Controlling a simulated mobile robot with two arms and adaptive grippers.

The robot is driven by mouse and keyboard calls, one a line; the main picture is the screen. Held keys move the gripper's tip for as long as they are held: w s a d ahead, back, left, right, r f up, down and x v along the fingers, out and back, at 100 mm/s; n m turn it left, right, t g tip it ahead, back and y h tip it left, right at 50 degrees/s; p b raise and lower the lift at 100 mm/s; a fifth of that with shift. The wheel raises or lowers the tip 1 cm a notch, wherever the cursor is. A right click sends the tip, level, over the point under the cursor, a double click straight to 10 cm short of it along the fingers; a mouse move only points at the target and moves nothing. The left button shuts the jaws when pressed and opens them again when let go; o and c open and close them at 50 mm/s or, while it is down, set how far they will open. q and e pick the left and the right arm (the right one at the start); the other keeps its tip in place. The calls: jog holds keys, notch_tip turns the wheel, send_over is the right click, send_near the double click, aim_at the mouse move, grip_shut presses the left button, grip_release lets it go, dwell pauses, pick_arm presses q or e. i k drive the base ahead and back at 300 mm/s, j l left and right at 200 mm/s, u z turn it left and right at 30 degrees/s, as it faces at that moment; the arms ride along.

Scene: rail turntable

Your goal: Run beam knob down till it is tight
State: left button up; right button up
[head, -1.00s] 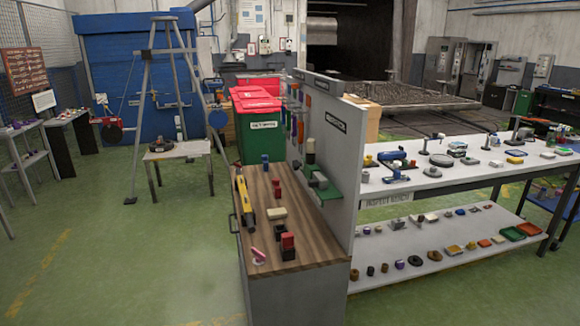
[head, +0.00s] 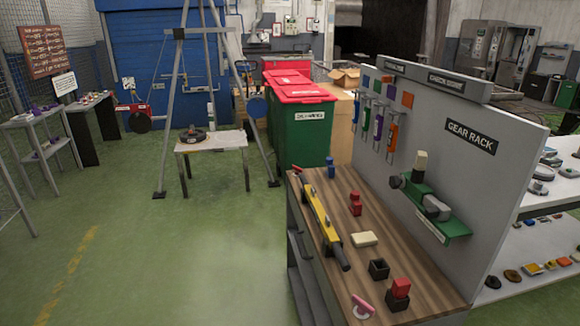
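No gripper of mine shows in the head view. A grey A-frame (head: 172,100) with a crossbeam (head: 205,33) stands at the back left over a small table (head: 212,142). A dark round piece (head: 192,134) lies on that table. A yellow bar with black ends (head: 322,212) lies along the left side of the wooden bench (head: 385,250). I cannot make out for certain which part is the beam knob. I cannot tell how tight any knob is.
The bench also holds red pieces (head: 355,204), a cream block (head: 364,239), a black open box (head: 379,269) and a pink piece (head: 362,306). A grey panel marked GEAR RACK (head: 470,136) stands along its right. Green floor (head: 170,260) is clear at the left.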

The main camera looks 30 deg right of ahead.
aim_at(395, 182)
jog(key=i+j, duration=0.15)
jog(key=i, duration=0.35)
jog(key=i+j+z, duration=0.15)
jog(key=i, duration=0.35)
jog(key=i+j, duration=0.2)
jog(key=i, duration=0.3)
jog(key=l+z, duration=0.05)
